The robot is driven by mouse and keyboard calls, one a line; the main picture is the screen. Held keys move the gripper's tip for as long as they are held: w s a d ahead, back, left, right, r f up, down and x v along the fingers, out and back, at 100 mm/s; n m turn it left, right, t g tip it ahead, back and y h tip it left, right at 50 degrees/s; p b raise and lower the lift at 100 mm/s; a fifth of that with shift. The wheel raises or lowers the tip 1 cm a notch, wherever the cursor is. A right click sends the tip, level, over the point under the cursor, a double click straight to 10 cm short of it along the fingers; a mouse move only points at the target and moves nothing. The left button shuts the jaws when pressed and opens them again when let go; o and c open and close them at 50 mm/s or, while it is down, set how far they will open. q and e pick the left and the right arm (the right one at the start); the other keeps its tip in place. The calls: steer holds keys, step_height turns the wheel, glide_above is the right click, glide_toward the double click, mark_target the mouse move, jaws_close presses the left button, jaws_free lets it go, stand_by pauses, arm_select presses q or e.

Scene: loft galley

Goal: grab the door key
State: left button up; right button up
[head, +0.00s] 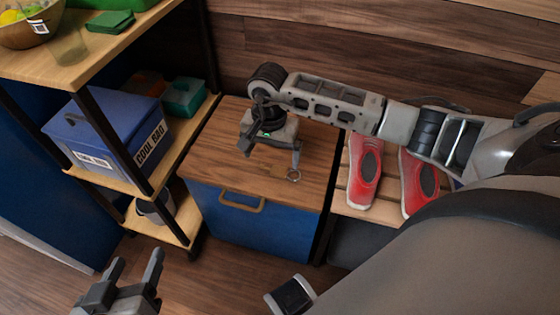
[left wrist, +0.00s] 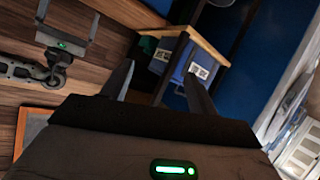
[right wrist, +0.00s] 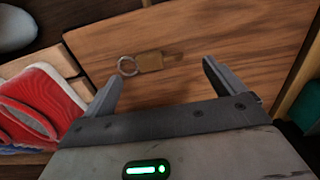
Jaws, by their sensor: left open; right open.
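The door key (right wrist: 151,61), with a metal ring and a brassy tag, lies on the wooden cabinet top (right wrist: 190,30). In the head view only its ring (head: 294,175) shows clearly, near the cabinet's front right. My right gripper (head: 270,152) is open above the cabinet top. In the right wrist view the key lies just beyond and between its spread fingertips (right wrist: 162,72), with nothing held. My left gripper (head: 136,262) is open and empty, low at the front left, away from the cabinet. Its fingers show apart in the left wrist view (left wrist: 160,72).
Red shoes (head: 365,172) stand on a slatted bench right of the cabinet. A shelf unit at left holds a blue cool box (head: 105,130), a teal box (head: 184,97) and a bowl (head: 30,27). The cabinet top around the key is clear.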

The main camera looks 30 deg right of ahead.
mark_target(273, 168)
steer(key=f+b, duration=0.1)
steer(key=f, duration=0.3)
steer(key=shift+d, duration=0.2)
steer(key=shift+f, duration=0.4)
steer(key=shift+c, duration=0.6)
steer(key=c, duration=0.9)
arm_select(q)
steer(key=shift+s+d+r+t+h, duration=0.2)
steer(key=shift+r+t+h, duration=0.1)
steer(key=shift+r+t, duration=0.15)
arm_select(e)
steer(key=shift+c, duration=0.2)
arm_select(q)
steer(key=shift+r, duration=0.1)
arm_select(e)
steer(key=shift+r, duration=0.15)
